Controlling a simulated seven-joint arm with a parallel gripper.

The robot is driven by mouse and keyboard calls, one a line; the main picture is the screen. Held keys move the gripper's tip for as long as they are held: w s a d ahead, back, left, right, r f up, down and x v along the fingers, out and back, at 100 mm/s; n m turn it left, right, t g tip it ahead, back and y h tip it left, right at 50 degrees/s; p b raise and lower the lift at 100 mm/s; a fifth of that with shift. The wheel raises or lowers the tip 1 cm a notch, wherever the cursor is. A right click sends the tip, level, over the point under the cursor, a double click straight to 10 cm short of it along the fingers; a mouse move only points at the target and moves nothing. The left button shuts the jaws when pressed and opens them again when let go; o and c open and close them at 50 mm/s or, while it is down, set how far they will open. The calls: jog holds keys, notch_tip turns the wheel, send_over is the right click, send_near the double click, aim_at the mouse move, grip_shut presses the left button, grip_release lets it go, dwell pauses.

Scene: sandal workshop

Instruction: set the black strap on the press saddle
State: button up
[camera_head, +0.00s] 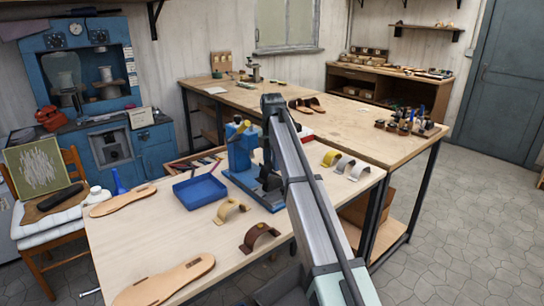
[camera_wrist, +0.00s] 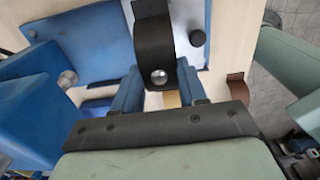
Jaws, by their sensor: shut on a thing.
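In the wrist view the black strap (camera_wrist: 153,38) is a dark curved band with a round silver stud near its lower end. My gripper (camera_wrist: 158,74) is shut on that end, with a blue finger at each side. The strap is over the blue base plate of the press (camera_wrist: 92,40), and a bright metal part (camera_wrist: 187,14), perhaps the saddle, shows right beside it. I cannot tell whether the strap rests on the saddle. In the head view the blue press (camera_head: 239,148) stands on the front bench, partly behind my arm.
A blue tray (camera_head: 200,191), a tan strap (camera_head: 231,210) and a brown strap (camera_head: 259,236) lie left of my arm. Yellow (camera_head: 331,157) and pale straps (camera_head: 345,163) lie to its right. Sandal soles (camera_head: 165,281) lie near the front-left edge.

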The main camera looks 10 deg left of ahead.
aim_at(272, 178)
jog(key=shift+f, duration=2.3)
jog(key=shift+f, duration=0.3)
jog(key=o, duration=1.5)
jog(key=shift+r, duration=0.15)
jog(key=shift+r, duration=3.4)
